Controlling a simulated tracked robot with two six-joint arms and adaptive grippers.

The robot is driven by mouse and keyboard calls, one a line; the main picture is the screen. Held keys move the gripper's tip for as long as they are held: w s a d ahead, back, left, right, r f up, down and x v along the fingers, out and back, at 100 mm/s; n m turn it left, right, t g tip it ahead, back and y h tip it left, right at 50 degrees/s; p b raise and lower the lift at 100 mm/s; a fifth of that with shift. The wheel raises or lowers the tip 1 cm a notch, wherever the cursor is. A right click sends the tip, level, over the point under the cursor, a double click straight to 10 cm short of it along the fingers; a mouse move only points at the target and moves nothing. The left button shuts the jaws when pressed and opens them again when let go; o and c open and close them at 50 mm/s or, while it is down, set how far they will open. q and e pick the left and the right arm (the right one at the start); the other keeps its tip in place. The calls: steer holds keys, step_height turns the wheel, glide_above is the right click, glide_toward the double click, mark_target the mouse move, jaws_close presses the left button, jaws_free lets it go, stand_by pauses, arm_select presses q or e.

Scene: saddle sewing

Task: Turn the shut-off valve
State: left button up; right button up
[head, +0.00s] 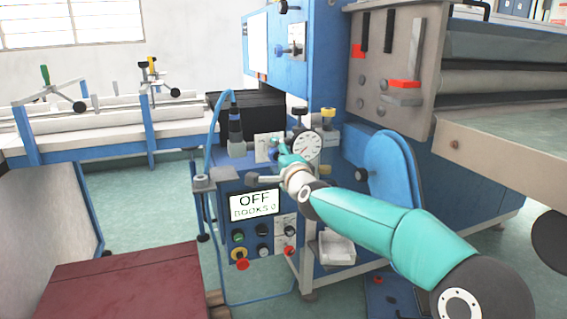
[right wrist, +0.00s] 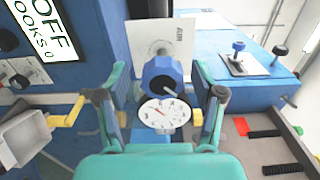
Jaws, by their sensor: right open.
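My right gripper (head: 276,150) reaches to the front of the blue machine, just left of the round gauge (head: 307,147). In the right wrist view, its two teal fingers (right wrist: 160,96) are spread wide, one on each side of a blue round knob (right wrist: 163,72). The gauge (right wrist: 162,112) shows below the knob. Neither finger visibly touches the knob. A white card (right wrist: 160,35) with lettering stands behind it. Yellow handle-like parts (right wrist: 68,111) show beside the fingers, partly hidden. No label confirms which part is the shut-off valve. My left gripper is not in view.
A control box with an OFF display (head: 254,204) and several buttons sits below the gripper. A blue hose (head: 213,130) runs at its left. A small tray (head: 336,247) and a blue rounded cover (head: 391,170) are near my right arm. A red-brown surface (head: 125,280) lies front left.

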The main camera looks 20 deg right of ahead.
steer(key=s, duration=1.2)
steer(key=shift+d, duration=0.25)
steer(key=shift+w+f, duration=0.1)
